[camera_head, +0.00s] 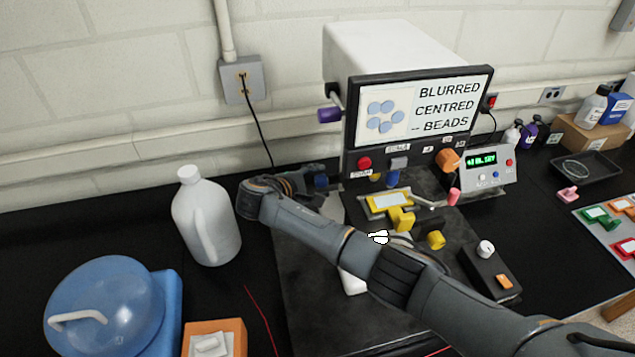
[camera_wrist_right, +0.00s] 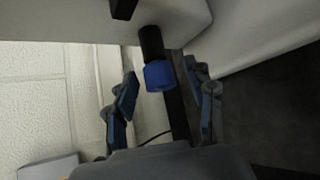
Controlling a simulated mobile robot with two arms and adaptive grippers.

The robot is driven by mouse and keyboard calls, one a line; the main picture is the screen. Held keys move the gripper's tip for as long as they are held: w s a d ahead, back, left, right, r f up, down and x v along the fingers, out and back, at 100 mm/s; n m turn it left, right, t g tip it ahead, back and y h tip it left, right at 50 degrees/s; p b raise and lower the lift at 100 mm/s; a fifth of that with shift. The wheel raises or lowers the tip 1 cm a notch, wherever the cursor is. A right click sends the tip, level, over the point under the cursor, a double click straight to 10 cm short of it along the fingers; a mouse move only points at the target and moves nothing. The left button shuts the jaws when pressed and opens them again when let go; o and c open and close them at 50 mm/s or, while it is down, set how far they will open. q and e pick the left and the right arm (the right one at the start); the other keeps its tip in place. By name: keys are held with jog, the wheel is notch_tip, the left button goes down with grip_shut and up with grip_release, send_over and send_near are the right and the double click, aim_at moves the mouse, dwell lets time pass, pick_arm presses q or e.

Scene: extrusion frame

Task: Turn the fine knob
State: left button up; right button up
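A blue knob (camera_wrist_right: 159,76) on a black shaft sticks out from the side of a pale housing in the right wrist view. My right gripper (camera_wrist_right: 162,80) is open, with one finger on each side of the blue knob and a visible gap on the left. In the head view the blue knob (camera_head: 321,181) shows at the tip of my right gripper (camera_head: 318,177), left of the microscope-like instrument (camera_head: 385,48). Its screen (camera_head: 425,105) reads "BLURRED CENTRED -- BEADS". No readable label marks the fine knob. My left gripper is out of view.
A purple knob (camera_head: 329,115) juts out above the gripper. A white jug (camera_head: 206,217) stands left of my right wrist. A yellow stage piece (camera_head: 389,201), yellow knob (camera_head: 436,240) and black control box (camera_head: 490,269) lie near my forearm. A small meter (camera_head: 488,170) stands right.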

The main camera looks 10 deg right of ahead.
jog(key=shift+s+a+r, duration=0.15)
jog(key=shift+a+r, duration=0.05)
jog(key=shift+a, duration=0.25)
jog(key=v, duration=1.1)
jog(key=shift+s, duration=0.1)
